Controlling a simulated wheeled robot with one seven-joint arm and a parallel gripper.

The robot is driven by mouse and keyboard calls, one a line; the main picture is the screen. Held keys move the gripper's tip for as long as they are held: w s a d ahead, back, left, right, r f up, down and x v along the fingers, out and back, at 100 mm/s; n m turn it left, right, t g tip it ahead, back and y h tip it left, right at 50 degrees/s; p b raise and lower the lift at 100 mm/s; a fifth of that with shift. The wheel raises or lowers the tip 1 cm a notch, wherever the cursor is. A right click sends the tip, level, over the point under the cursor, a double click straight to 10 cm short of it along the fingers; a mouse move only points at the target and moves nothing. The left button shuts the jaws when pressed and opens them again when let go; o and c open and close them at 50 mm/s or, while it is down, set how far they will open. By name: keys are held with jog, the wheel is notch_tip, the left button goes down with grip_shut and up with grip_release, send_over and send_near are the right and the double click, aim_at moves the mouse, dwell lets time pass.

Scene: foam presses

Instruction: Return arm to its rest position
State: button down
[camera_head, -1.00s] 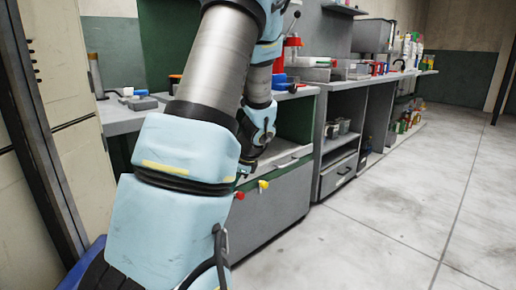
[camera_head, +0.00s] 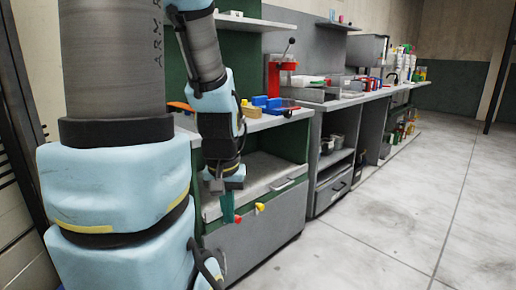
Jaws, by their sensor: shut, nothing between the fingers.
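My arm, light blue and grey, fills the left of the head view. Its forearm hangs down in front of the workbench. My gripper (camera_head: 227,208) points down at the end of the arm, in front of the grey cabinet front (camera_head: 258,238). Its fingers are together and hold nothing. A red knob (camera_head: 238,218) and a yellow knob (camera_head: 260,207) show close beside the fingers. I cannot tell whether the gripper touches the cabinet.
A red lever press (camera_head: 280,76) and blue blocks (camera_head: 268,103) are on the bench top. An open shelf unit (camera_head: 337,150) stands to the right of the cabinet. A wall shelf (camera_head: 245,22) is above. The concrete floor (camera_head: 385,230) at the right is clear.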

notch_tip(320, 180, up, 14)
jog(key=p, duration=1.2)
jog(key=c, duration=1.6)
grip_release()
jog(key=shift+r, duration=0.1)
